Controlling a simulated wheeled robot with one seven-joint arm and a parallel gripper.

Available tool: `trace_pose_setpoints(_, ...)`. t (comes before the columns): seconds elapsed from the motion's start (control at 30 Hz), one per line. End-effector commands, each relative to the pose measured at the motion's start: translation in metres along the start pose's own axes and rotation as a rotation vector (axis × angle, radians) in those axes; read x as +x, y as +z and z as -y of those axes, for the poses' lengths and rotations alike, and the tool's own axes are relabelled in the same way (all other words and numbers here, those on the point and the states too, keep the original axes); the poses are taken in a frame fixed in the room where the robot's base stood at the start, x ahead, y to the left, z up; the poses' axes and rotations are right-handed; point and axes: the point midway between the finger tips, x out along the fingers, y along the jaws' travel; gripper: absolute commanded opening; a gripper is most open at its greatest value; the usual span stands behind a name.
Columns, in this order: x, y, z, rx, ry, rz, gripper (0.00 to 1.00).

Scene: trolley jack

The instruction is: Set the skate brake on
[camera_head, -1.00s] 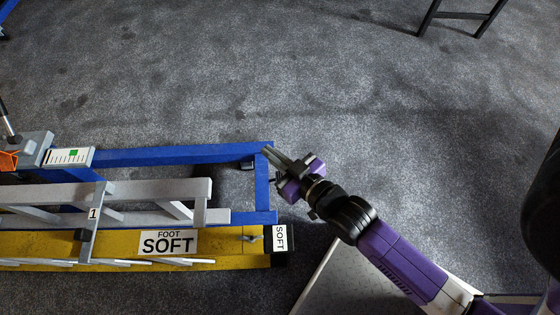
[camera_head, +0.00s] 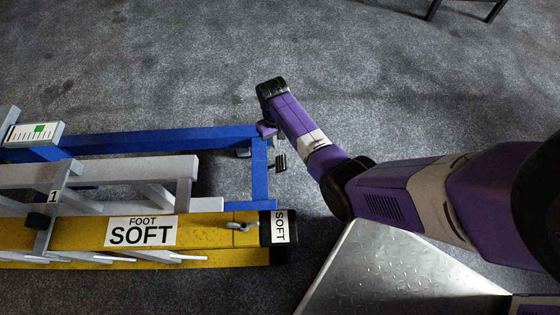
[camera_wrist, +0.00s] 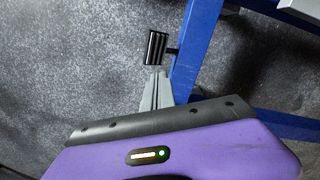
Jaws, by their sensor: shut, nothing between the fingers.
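A small black ribbed pedal (camera_head: 281,162) sticks out on a short stem from the blue end bar (camera_head: 260,172); I take it to be the skate brake's pedal. In the wrist view the pedal (camera_wrist: 156,47) lies just beyond my gripper (camera_wrist: 157,76), whose grey fingers are together and empty. A gap in the picture separates the fingertips from the pedal; I cannot tell their height difference. The brake's state cannot be told from the pedal.
A yellow beam labelled FOOT SOFT (camera_head: 185,242) and a grey ladder-like frame (camera_head: 130,170) lie left of my arm. A gauge plate with a green mark (camera_head: 34,133) is at far left. Grey carpet behind is open. Black stand legs (camera_head: 496,10) show at upper right.

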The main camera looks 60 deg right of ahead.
Motion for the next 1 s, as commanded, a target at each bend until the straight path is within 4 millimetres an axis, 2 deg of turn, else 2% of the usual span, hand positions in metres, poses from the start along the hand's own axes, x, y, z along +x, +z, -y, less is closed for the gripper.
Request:
trace_pose_setpoints(0.13,0.002,0.017,0.000,-0.001,-0.001,0.070,0.00)
trace_pose_setpoints(0.57,0.005,0.019,0.000,-0.001,0.000,0.074,0.00)
trace_pose_setpoints(0.77,0.019,0.020,0.000,-0.001,0.000,0.074,0.00)
trace_pose_setpoints(1.0,0.048,0.021,0.001,-0.002,0.000,0.073,0.00)
